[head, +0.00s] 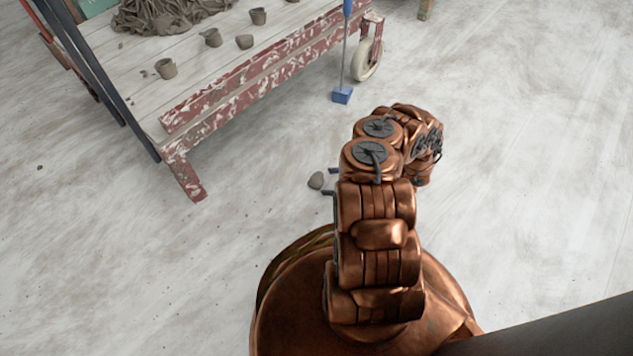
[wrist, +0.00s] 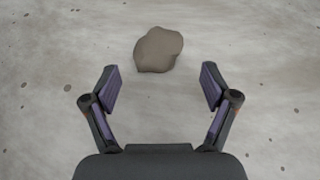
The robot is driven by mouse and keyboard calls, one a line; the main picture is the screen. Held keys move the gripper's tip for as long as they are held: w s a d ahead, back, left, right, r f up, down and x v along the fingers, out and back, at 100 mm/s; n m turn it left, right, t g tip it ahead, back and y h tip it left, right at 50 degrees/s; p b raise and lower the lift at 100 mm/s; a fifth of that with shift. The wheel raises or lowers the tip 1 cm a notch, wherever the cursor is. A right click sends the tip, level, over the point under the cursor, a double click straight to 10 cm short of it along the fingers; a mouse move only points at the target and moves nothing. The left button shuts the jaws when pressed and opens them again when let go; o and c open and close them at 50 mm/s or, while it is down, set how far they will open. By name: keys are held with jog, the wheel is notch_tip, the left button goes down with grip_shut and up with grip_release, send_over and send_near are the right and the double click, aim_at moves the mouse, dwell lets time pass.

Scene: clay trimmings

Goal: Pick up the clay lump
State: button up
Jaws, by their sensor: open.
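The clay lump (head: 316,180) is a small grey-brown rounded piece on the pale floor, left of my arm in the head view. In the wrist view the clay lump (wrist: 159,50) lies ahead of the fingertips, roughly centred between them sideways. My gripper (wrist: 158,88) is open and empty, its two purple-padded fingers spread wider than the lump. In the head view only the tips of my gripper (head: 331,182) show beside the lump, and my arm hides the rest. I see no contact with the lump.
A worn red-and-white wooden cart (head: 230,100) stands at upper left, carrying a clay heap (head: 165,14) and small clay cups (head: 166,68). A blue-footed pole (head: 342,94) and a caster wheel (head: 367,62) are by its right end. The floor around the lump holds only small specks.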

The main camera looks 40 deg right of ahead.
aim_at(323, 181)
jog(key=b+x, duration=0.2)
jog(key=x, duration=0.2)
jog(key=shift+a+r, duration=0.15)
jog(key=shift+a, duration=0.05)
jog(key=shift+w+a, duration=0.15)
jog(key=shift+r, duration=0.1)
jog(key=shift+c, duration=0.3)
jog(key=c, duration=1.3)
